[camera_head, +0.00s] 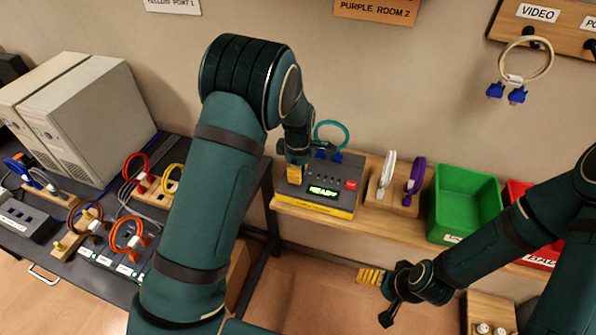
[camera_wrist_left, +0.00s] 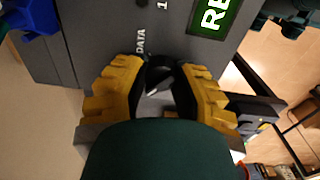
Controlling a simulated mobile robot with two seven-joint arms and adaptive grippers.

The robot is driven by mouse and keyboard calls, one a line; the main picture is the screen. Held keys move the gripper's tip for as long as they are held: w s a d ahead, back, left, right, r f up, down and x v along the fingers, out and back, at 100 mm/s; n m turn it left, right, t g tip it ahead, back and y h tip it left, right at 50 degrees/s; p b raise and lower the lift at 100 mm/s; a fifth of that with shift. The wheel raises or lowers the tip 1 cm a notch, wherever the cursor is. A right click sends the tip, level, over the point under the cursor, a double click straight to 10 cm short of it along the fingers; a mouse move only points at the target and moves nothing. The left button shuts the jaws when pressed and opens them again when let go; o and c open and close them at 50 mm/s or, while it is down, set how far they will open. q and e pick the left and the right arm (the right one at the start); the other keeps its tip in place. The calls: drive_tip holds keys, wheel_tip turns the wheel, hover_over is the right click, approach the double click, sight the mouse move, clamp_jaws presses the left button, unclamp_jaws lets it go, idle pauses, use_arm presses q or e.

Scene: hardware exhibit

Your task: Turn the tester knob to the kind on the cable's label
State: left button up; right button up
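The grey and yellow tester (camera_head: 318,207) sits on the wooden shelf, its green display (camera_head: 323,191) reading READY. My left gripper (camera_head: 297,172) is over the tester's left part, pointing down. In the left wrist view its yellow fingers (camera_wrist_left: 160,85) stand on both sides of the black knob (camera_wrist_left: 160,64); I cannot tell whether they touch it. DATA is printed beside the knob; other dial words are hidden. A teal cable (camera_head: 331,124) with blue plugs stands behind the tester, its label not readable. My right gripper (camera_head: 378,297) is open and empty, below the shelf front.
White and purple cables (camera_head: 416,174) stand in a wooden holder right of the tester. A green bin (camera_head: 466,203) and a red bin (camera_head: 517,192) follow. A cable (camera_head: 526,62) hangs under a VIDEO sign. The left table (camera_head: 75,262) holds computer towers and several coiled cables.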

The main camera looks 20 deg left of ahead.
use_arm(q)
drive_tip(key=o, duration=0.5)
wheel_tip(320, 180, up, 12)
drive_tip(key=shift+f, duration=0.1)
idle(0.7)
